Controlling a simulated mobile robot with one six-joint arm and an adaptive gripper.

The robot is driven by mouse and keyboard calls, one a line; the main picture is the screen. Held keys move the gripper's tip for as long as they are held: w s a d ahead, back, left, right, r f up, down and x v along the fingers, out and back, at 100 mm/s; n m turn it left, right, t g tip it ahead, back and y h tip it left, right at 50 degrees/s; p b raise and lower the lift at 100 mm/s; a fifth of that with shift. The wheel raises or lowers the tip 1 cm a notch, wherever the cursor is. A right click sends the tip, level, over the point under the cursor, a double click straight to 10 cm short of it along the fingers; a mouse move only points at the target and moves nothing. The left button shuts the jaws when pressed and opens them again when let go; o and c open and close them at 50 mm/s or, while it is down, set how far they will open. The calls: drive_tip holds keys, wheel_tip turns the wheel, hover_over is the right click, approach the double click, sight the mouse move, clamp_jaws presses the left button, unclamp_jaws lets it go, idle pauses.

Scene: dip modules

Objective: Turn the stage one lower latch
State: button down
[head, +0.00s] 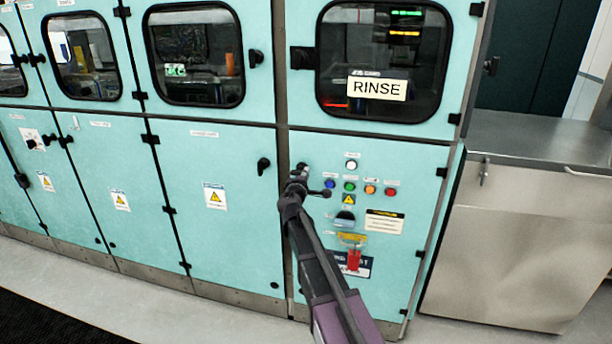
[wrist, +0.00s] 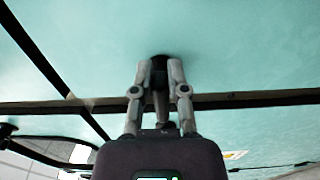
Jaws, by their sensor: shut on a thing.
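My gripper (head: 301,172) is at the upper left corner of the lower panel (head: 395,160) below the RINSE window. In the wrist view both fingers of my gripper (wrist: 160,70) are closed around a small black latch (wrist: 159,64) on the teal panel face. The latch (head: 302,166) is mostly hidden by the gripper in the head view. Its exact turn angle cannot be told. Another black latch (head: 263,165) sits on the lower door just to the left, apart from my gripper.
Coloured buttons (head: 370,189) and a black switch (head: 345,217) are close to the right of my gripper. A steel counter (head: 535,200) stands at the right. Open floor lies in front.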

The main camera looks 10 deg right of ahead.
drive_tip(key=c, duration=0.6)
unclamp_jaws()
drive_tip(key=shift+c, duration=0.2)
drive_tip(key=shift+s, duration=0.15)
drive_tip(key=v, duration=1.2)
drive_tip(key=shift+d, duration=0.1)
